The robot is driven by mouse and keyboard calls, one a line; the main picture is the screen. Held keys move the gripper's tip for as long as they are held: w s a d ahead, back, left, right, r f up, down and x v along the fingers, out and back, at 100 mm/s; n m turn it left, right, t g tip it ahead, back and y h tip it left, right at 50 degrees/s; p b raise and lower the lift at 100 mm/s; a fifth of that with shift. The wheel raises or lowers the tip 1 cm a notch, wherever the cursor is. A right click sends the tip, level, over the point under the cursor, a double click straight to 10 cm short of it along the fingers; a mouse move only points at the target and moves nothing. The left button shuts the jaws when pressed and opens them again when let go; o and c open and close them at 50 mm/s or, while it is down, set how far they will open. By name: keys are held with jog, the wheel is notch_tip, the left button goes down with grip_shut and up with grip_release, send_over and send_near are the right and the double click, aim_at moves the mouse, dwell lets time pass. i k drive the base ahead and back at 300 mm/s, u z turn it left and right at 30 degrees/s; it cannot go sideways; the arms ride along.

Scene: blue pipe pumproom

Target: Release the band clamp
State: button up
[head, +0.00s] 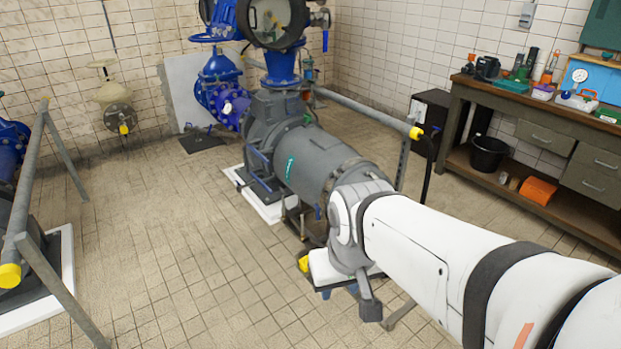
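My white arm reaches in from the lower right, and its grey end hangs just in front of the near end of the grey pump motor (312,165). A dark grey block, which seems to be part of my gripper (370,306), points down at the end of the arm. I cannot pick out the band clamp for certain. A rim shows around the near end of the motor, partly hidden by my arm, but I cannot tell whether it is a clamp.
A grey rail (365,112) with yellow ends runs along the motor's right side. Another rail (32,180) stands at the left. A workbench (535,112) with tools lines the right wall; a black bucket (489,153) stands on its lower shelf. Tiled floor is free left of the motor.

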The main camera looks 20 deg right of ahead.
aim_at(317, 208)
jog(key=u, duration=0.05)
jog(key=i, duration=1.1)
jog(key=z, duration=0.4)
jog(key=i, duration=0.85)
jog(key=z, duration=0.7)
